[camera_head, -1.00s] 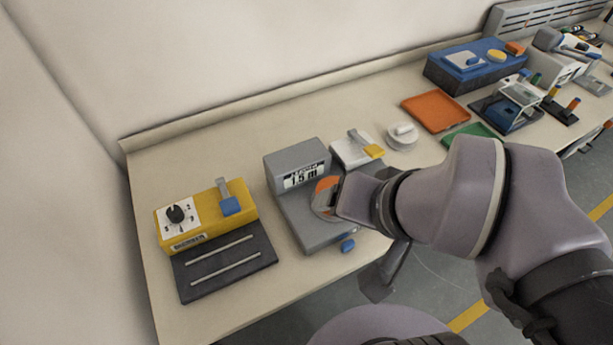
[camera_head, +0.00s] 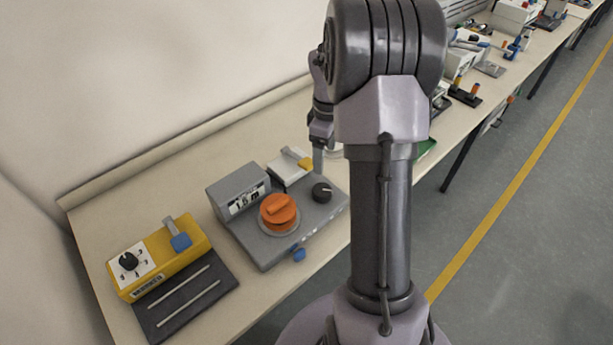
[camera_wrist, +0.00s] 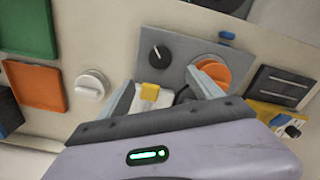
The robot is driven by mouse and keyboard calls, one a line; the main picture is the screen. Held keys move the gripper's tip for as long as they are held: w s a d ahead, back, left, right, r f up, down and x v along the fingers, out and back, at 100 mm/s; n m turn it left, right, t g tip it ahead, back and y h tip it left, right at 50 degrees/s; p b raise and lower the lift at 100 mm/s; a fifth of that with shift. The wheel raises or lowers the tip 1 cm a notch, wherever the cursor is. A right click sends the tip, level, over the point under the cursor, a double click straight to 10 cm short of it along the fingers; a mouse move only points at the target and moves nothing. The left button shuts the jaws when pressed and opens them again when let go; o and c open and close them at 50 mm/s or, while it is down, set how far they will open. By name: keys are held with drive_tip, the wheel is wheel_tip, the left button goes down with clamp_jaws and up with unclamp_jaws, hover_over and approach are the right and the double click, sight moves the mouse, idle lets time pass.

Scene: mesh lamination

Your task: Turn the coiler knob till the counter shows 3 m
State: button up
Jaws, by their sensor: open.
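The grey coiler (camera_head: 262,245) sits on the bench with a raised display box. Its counter (camera_head: 247,198) reads about 1.5 m; the last digit is hard to read. A round orange knob (camera_head: 278,209) with a raised bar is on its top, and a smaller black knob (camera_head: 321,192) with a white mark is behind it to the right. Both show in the wrist view, the orange knob (camera_wrist: 214,74) and the black knob (camera_wrist: 160,53). My gripper (camera_wrist: 165,92) is open, with its fingers apart and empty. In the head view it is up behind the black knob, apart from both knobs.
A yellow box (camera_head: 158,258) with a dial and a dark railed plate (camera_head: 187,300) stands left of the coiler. A white device with a yellow tab (camera_head: 290,165) is close behind it. A blue lever (camera_head: 298,254) sticks out at its front. More bench stations lie to the right.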

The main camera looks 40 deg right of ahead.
sight(322, 189)
wheel_tip(322, 189, down, 15)
drive_tip(key=b, duration=0.4)
drive_tip(key=shift+b, duration=0.4)
drive_tip(key=shift+r, duration=0.1)
drive_tip(key=c, duration=1.4)
drive_tip(key=shift+o, duration=0.2)
drive_tip(key=shift+m, duration=0.3)
